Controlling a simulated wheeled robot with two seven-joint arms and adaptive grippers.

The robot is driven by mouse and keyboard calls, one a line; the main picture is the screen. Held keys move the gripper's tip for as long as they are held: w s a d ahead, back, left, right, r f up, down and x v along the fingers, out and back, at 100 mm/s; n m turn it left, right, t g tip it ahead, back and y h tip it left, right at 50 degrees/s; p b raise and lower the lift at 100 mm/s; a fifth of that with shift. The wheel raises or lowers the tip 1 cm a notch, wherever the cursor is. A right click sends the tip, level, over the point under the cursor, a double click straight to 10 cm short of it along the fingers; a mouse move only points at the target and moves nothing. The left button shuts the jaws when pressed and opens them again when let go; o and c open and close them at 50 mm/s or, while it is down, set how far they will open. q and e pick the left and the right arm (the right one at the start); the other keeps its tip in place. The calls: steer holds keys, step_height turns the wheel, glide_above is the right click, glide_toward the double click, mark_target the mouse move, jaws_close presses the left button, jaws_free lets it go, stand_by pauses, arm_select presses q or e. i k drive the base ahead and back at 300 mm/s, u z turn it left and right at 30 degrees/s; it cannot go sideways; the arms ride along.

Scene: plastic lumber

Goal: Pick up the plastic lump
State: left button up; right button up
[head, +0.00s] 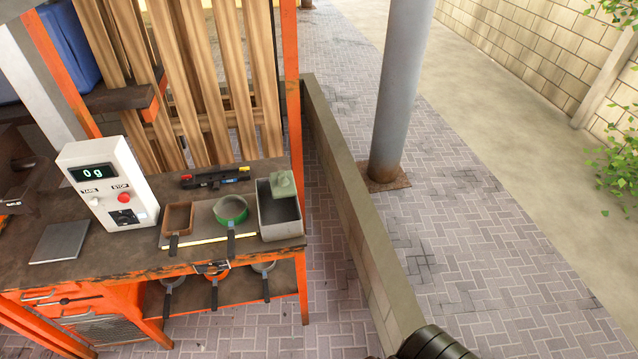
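A pale green lump (283,184), which looks like the plastic lump, sits at the back of a grey open bin (281,230) at the right end of the workbench. I cannot tell whether it rests inside the bin or on its rim. No gripper fingers show in the head view. A dark ribbed part at the bottom edge, right of centre, appears to be my arm.
The workbench (75,258) also holds a scale reading 0 g (110,185), a green-rimmed pan (231,210), a brown scoop (178,217) and a yellow strip. Pans hang below. A low wall (350,205) and grey post (400,90) stand right; paving beyond is clear.

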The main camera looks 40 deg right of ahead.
mark_target(282, 183)
steer(key=z, duration=0.5)
steer(key=i, duration=1)
steer(key=z, duration=0.05)
